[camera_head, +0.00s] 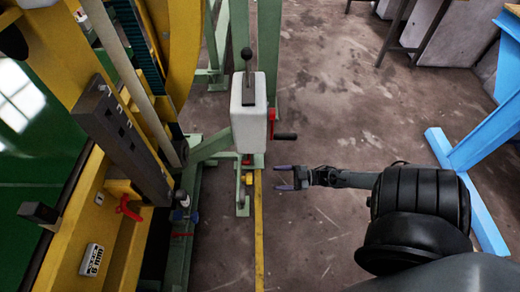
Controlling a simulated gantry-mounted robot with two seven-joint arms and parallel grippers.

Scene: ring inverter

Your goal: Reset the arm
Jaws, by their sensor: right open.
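My right gripper (285,178) is in the head view, right of the picture's middle. Its two purple fingers point left, apart from each other, with nothing between them. Its arm comes in from the lower right. The gripper is above the floor, to the right of a pale green machine frame, and touches nothing that I can see. My left gripper is not in view.
A yellow and green machine (125,245) fills the left. A white control box (249,112) carries a black-knobbed lever (247,62) and a black side handle (286,136). A blue stand (466,190) is at the right. Concrete floor (345,100) between them is clear.

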